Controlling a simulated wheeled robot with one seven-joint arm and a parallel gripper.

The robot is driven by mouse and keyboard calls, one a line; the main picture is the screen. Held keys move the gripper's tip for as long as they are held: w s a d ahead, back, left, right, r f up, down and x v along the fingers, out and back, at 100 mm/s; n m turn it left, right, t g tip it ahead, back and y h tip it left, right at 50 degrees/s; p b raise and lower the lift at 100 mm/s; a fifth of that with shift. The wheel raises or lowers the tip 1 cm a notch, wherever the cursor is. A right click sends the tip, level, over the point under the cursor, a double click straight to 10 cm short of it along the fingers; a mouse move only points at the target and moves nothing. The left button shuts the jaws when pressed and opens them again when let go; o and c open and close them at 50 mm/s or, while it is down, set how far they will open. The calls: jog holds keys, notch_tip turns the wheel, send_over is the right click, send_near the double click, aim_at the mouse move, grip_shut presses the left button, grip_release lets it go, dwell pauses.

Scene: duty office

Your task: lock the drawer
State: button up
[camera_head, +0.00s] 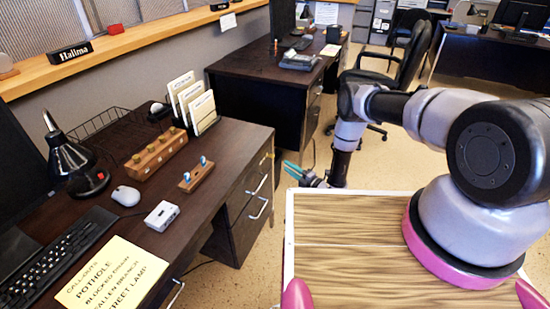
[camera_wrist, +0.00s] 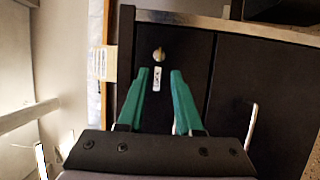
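The dark desk drawer unit (camera_head: 243,213) has metal handles, and its fronts look closed in the head view. In the wrist view a dark drawer front (camera_wrist: 185,52) shows a small brass lock or knob (camera_wrist: 159,53) with a small white label (camera_wrist: 157,79) beside it. A vertical metal handle (camera_wrist: 251,126) is at right. My gripper (camera_wrist: 163,75) has green fingers, apart and empty, pointing at the lock, which lies just beyond the fingertips. In the head view my gripper (camera_head: 291,169) is right of the drawer unit, apart from it. The lock's turn position cannot be told.
The desk top carries a wooden block with several knobs (camera_head: 155,157), a holder with two blue-topped pegs (camera_head: 196,176), a mouse (camera_head: 126,195), a keyboard (camera_head: 55,258) and a yellow note (camera_head: 112,275). An office chair (camera_head: 385,90) stands behind my arm. Bare floor lies beside the drawers.

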jog(key=x, duration=0.9)
jog(key=shift+w, duration=0.2)
jog(key=shift+a, duration=0.1)
jog(key=shift+c, duration=0.3)
grip_shut()
dwell(0.7)
